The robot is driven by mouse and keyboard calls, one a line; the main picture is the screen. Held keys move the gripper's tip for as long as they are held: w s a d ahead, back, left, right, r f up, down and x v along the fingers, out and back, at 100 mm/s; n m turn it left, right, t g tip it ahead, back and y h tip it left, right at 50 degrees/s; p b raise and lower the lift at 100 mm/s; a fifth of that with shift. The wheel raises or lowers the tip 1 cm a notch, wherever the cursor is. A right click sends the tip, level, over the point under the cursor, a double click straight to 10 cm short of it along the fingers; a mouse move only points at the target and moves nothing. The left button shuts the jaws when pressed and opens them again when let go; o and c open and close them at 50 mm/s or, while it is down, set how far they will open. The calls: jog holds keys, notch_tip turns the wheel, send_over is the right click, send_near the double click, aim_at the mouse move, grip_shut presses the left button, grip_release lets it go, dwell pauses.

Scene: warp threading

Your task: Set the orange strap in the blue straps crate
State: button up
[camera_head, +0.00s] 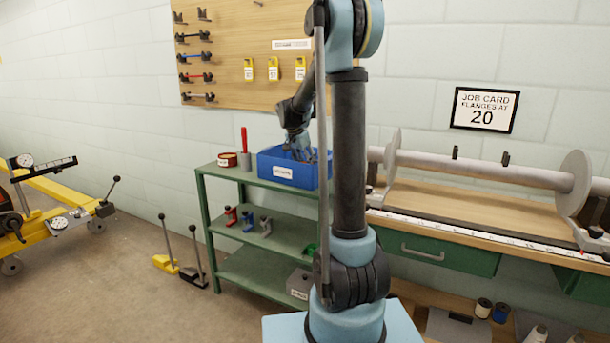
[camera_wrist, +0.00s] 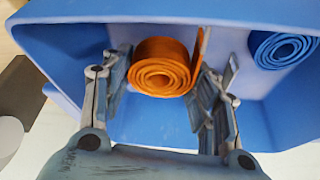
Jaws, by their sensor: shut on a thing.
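The orange strap (camera_wrist: 160,68), a rolled coil with a loose tail standing up on its right, is between the fingers of my gripper (camera_wrist: 163,80). My gripper is shut on it, inside the blue straps crate (camera_wrist: 75,90). I cannot tell whether the coil touches the crate floor. In the head view the crate (camera_head: 283,172) stands on the top shelf of a green rack, and my gripper (camera_head: 302,152) reaches down into it from above. The orange strap is hidden there by the crate wall.
A blue rolled strap (camera_wrist: 283,48) lies in the crate's right corner in the wrist view. A round brown tin (camera_head: 227,160) and a grey cup with a red tool (camera_head: 244,160) stand left of the crate. A pegboard (camera_head: 235,65) hangs behind.

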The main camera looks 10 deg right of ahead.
jog(key=shift+f, duration=1.95)
jog(key=o, duration=1.1)
jog(key=v, duration=1.1)
jog(key=s+d+n+y, duration=0.1)
jog(key=s+d+n, duration=0.15)
jog(key=s, duration=0.95)
jog(key=s+f+n+y, duration=0.1)
jog(key=s+f+n, duration=0.1)
jog(key=s+f, duration=0.3)
jog(key=s+f+n, duration=0.3)
jog(key=s+f, duration=0.2)
jog(key=s, duration=0.9)
jog(key=s+f+n+y, duration=0.1)
jog(key=s+f+n, duration=0.2)
jog(key=s+f, duration=0.3)
jog(key=s, duration=0.4)
jog(key=shift+s+g+y, duration=0.2)
jog(key=shift+g+y, duration=0.1)
